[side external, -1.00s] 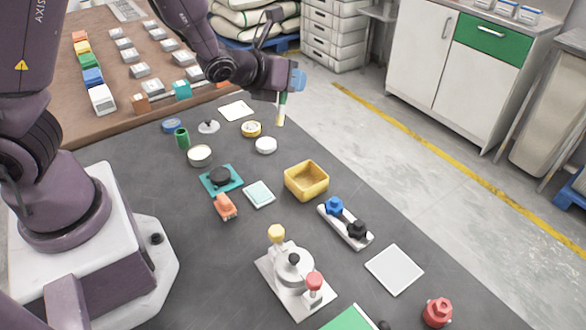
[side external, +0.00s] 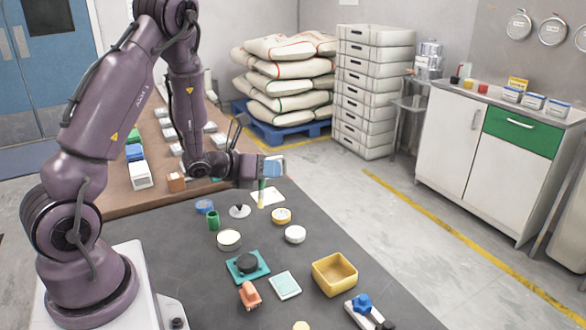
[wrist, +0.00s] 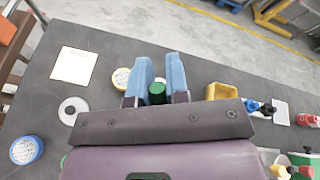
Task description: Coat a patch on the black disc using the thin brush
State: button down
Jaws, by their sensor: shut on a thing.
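The black disc (side external: 247,263) lies on a teal square base (side external: 264,276) on the dark table. My gripper (side external: 272,167) is beyond it, near the far end of the table, with its blue fingers shut on the thin brush (side external: 261,195). The brush hangs roughly upright, green above and pale below, apart from the disc. In the side view its lower end overlaps a pale square card (side external: 274,198); I cannot tell whether it touches. The wrist view shows the brush's green end (wrist: 157,93) between the blue fingers (wrist: 158,80). The disc is not visible there.
A green cup (side external: 213,221), a silver piece with a black knob (side external: 240,212), a yellow-rimmed tin (side external: 281,216) and white round pieces (side external: 295,234) stand between gripper and disc. A yellow bin (side external: 335,275), pale teal tile (side external: 285,286) and orange piece (side external: 249,295) are nearby.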

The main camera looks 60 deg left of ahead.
jog(key=s+d+f+m+g+h, duration=0.2)
jog(key=s+d+m+h, duration=0.5)
jog(key=h, duration=0.4)
jog(key=shift+d+f+m, duration=0.3)
jog(key=shift+d+m, duration=0.1)
jog(key=shift+d, duration=0.05)
